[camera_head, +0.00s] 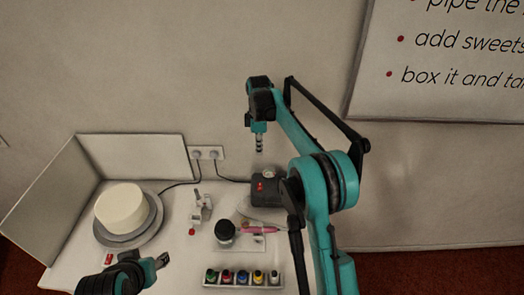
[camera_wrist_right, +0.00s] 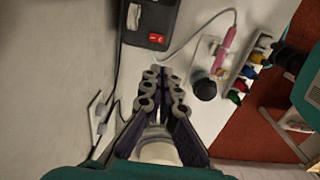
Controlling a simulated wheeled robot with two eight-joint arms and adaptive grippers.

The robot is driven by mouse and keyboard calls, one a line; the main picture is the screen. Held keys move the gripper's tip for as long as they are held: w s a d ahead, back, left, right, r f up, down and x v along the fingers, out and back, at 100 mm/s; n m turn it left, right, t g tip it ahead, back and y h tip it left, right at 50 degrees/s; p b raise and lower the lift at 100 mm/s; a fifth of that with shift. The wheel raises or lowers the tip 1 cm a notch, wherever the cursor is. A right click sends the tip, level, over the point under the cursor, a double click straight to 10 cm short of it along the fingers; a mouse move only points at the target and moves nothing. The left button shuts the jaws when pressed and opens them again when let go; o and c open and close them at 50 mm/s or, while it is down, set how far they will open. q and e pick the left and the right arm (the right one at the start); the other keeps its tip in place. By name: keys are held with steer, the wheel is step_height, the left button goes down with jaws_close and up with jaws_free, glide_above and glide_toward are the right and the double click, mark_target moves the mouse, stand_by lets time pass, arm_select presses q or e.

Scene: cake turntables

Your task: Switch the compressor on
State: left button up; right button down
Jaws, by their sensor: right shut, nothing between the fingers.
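The compressor (camera_head: 270,191) is a dark grey box with a round gauge on top, standing on the white table near the wall. Its small red switch (camera_head: 260,187) faces the front left; the wrist view shows the red switch (camera_wrist_right: 156,38) on the dark compressor (camera_wrist_right: 149,15). My right gripper (camera_head: 258,145) points down above and behind the compressor in the head view, apart from it. In the wrist view the right gripper's fingertips (camera_wrist_right: 160,74) are together and empty, short of the switch. My left gripper (camera_head: 162,261) is at the bottom left; its jaw gap is unclear.
A white cake (camera_head: 122,208) sits on a turntable (camera_head: 128,241) between upright panels. A pink airbrush (camera_head: 258,229), a dark-lidded jar (camera_head: 225,231), a small white stand (camera_head: 202,207) and a bottle rack (camera_head: 232,286) stand in front. Cables run to the wall socket (camera_head: 207,153).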

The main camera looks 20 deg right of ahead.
arm_select(q)
steer(key=shift+a+r+p, duration=0.15)
steer(key=shift+r+p, duration=0.35)
steer(key=shift+r, duration=0.05)
arm_select(e)
step_height(320, 180, up, 8)
steer(key=s, duration=0.1)
steer(key=shift+a+r, duration=0.2)
steer(key=shift+r, duration=0.05)
arm_select(q)
steer(key=shift+a, duration=0.1)
arm_select(e)
steer(key=shift+s+a, duration=0.1)
